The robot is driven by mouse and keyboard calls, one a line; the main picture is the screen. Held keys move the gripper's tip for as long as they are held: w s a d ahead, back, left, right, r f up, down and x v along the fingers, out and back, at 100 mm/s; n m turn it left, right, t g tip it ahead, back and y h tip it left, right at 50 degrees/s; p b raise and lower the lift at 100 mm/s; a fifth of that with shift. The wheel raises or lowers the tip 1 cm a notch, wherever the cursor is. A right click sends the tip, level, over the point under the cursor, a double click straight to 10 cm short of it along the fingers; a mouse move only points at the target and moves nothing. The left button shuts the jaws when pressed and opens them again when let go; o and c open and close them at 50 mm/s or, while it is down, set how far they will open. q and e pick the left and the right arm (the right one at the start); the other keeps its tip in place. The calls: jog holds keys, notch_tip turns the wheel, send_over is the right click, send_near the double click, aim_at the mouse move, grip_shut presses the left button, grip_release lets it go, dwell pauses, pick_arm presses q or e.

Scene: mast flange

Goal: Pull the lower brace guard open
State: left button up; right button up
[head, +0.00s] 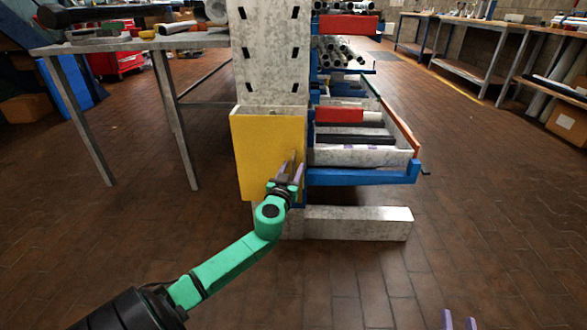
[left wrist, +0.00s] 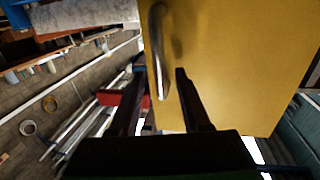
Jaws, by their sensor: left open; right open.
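The lower brace guard (head: 265,145) is a flat yellow panel on the lower part of the grey mast. It looks closed against the mast. A metal bar handle (head: 294,157) stands near its right edge. In the left wrist view the handle (left wrist: 157,45) runs lengthwise in front of the yellow panel (left wrist: 235,65). My left gripper (head: 291,172) is at the handle. In the left wrist view its dark fingers (left wrist: 161,72) are spread, one on each side of the handle's lower end, with visible gaps. My right gripper (head: 460,321) shows only its two separated fingertips at the bottom edge.
A blue rack (head: 365,178) with pipes and bars stands right of the mast. A grey base beam (head: 357,222) lies low in front of it. A workbench (head: 140,43) is at the left. The brick floor in front is clear.

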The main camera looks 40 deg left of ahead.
pick_arm(q)
jog(key=shift+w+a, duration=0.3)
jog(key=shift+w, duration=0.3)
grip_shut()
pick_arm(e)
jog(key=shift+w+d+r+t, duration=0.1)
jog(key=shift+w+r+t, duration=0.15)
jog(key=shift+r, duration=0.4)
jog(key=shift+w+r+t, duration=0.15)
jog(key=shift+w+r, duration=0.05)
jog(key=shift+r, duration=0.4)
